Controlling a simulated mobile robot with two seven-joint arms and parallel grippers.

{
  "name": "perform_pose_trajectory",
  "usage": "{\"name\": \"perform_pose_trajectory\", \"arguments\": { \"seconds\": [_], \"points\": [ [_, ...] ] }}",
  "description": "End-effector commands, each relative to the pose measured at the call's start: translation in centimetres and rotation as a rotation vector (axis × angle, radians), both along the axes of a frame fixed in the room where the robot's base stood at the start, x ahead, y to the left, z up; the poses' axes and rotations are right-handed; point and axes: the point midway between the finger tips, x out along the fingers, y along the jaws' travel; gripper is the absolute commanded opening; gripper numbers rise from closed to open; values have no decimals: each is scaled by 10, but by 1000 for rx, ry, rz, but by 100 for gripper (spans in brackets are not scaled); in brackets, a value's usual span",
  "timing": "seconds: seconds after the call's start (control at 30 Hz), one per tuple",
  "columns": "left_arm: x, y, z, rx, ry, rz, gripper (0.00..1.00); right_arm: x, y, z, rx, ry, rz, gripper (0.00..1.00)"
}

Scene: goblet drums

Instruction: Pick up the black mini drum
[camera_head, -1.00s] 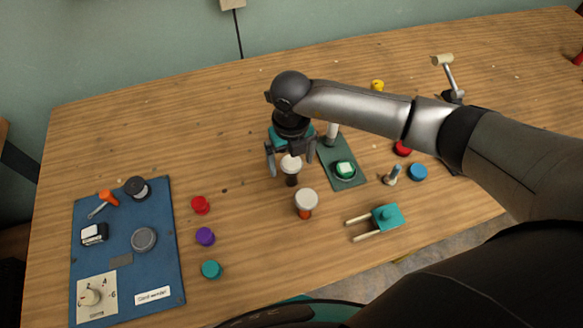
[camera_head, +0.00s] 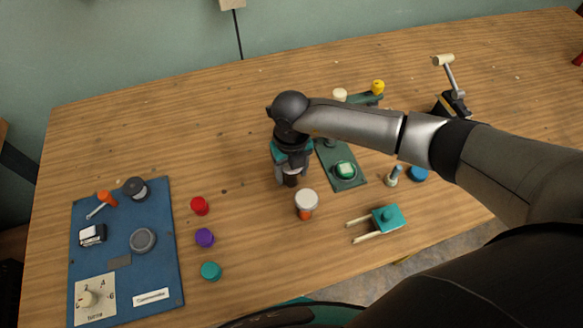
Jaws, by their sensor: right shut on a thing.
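The black mini drum (camera_head: 291,181) stands on the wooden table near its middle, its dark lower part showing below my right gripper. My right gripper (camera_head: 291,174) points down and is shut around the drum's upper part. Its fingers and the wrist hide most of the drum's white top. An orange mini drum (camera_head: 306,205) with a white top stands just in front and to the right, close to the gripper. My left gripper is not in view.
A green board (camera_head: 327,161) with a green button lies right of the gripper. A teal block with two pegs (camera_head: 386,217) lies to the front right. Red (camera_head: 200,205), purple (camera_head: 205,237) and teal (camera_head: 211,271) discs lie left, beside a blue panel (camera_head: 160,260). The table's back left is clear.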

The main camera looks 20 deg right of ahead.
Motion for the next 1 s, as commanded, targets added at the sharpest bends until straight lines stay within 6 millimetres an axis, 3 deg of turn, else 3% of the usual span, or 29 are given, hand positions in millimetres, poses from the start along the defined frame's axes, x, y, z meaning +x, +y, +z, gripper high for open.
{"name": "perform_pose_trajectory", "arguments": {
  "seconds": [0.03,0.37,0.77,1.0],
  "points": [
    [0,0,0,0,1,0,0,0,0,0,0,0,0,42],
    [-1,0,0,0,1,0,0,0,0,0,0,-1,0,7],
    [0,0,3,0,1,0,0,1,0,11,0,-2,0,6],
    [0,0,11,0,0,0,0,2,0,55,2,-6,1,6]
  ]
}}
